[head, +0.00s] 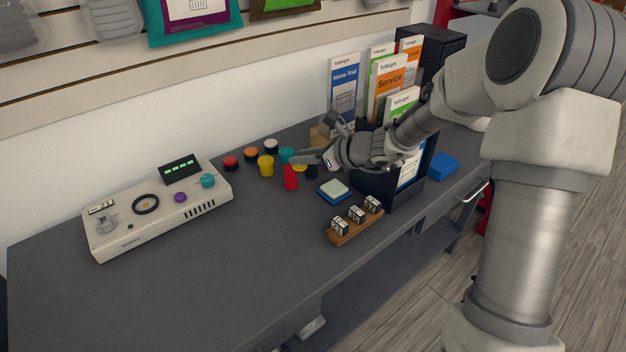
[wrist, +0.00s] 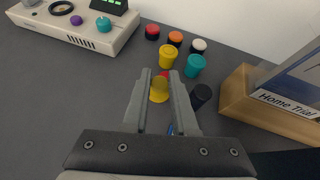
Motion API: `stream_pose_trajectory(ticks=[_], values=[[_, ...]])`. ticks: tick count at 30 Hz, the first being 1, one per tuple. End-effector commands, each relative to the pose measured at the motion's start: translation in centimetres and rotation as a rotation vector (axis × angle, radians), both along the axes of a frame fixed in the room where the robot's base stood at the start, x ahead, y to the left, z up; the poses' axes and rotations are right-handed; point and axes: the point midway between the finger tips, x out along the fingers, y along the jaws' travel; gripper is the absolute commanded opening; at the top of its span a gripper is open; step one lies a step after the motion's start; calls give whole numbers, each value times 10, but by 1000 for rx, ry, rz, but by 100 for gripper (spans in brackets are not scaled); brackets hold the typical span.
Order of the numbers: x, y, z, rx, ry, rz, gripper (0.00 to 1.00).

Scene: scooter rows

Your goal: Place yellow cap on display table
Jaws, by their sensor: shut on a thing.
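The yellow cap (wrist: 159,91) is between the two fingers of my gripper (wrist: 160,77) in the wrist view, and the fingers are shut on it. In the head view my gripper (head: 298,158) is low over the dark grey display table (head: 200,290), and a sliver of yellow shows just under it. A red container (head: 290,180) stands beside the fingers. In the wrist view, red shows just beyond the cap, partly hidden. I cannot tell whether the cap touches anything below it.
A yellow container (head: 266,166), a teal one (wrist: 195,65) and several other small lidded containers stand close by. A beige control box (head: 160,208) is at left, a wooden block holder (head: 355,222) in front, brochure stands (head: 343,88) behind. The table's front left is clear.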

Motion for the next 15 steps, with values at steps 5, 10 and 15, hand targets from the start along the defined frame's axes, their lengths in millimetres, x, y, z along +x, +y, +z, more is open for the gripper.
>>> stream_pose_trajectory(ticks=[5, 10, 15], values=[[0, 1, -38, 1, 4, 5, 0], [0, 1, -59, 1, 1, 4, 0], [0, 0, -72, 0, 2, 4, 0]])
